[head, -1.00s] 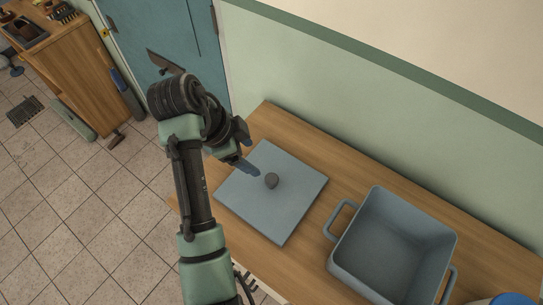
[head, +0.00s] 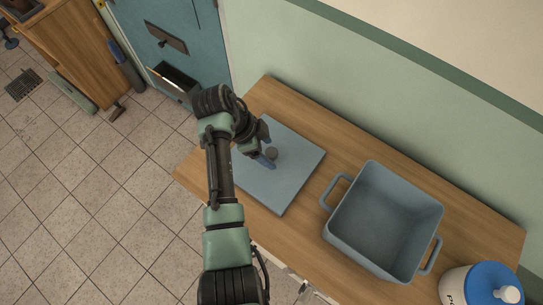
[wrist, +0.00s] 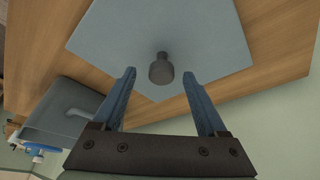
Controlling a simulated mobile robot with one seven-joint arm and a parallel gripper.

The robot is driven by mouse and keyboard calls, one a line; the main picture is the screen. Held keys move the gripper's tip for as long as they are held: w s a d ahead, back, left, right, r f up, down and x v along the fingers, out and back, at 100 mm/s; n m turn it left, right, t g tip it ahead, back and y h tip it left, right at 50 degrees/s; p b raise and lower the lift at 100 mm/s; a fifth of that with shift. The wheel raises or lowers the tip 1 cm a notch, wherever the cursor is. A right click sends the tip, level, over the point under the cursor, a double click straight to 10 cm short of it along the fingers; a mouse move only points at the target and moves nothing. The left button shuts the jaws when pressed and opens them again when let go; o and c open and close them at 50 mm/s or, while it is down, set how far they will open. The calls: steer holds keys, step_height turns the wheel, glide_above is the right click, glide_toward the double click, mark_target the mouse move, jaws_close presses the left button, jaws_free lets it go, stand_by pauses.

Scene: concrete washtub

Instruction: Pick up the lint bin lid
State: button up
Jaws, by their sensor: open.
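The lint bin lid (head: 284,182) is a flat blue-grey square plate with a dark round knob (head: 272,153) at its middle. It lies flat on the wooden counter. In the wrist view the lid (wrist: 200,40) fills the upper middle, and its knob (wrist: 161,70) stands just beyond and between my fingertips. My gripper (head: 267,146) is over the lid, close to the knob. It also shows in the wrist view (wrist: 161,85), with its two blue fingers open and empty. My arm covers the lid's left part in the head view.
The open blue-grey bin (head: 385,220) with side handles stands right of the lid on the wooden counter (head: 325,130). A white tub with a blue lid (head: 482,286) is at the counter's right end. The green wall (head: 360,110) runs behind.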

mark_target(270, 152)
steer(key=shift+x, duration=1.55)
steer(key=shift+w, duration=0.1)
jaws_close()
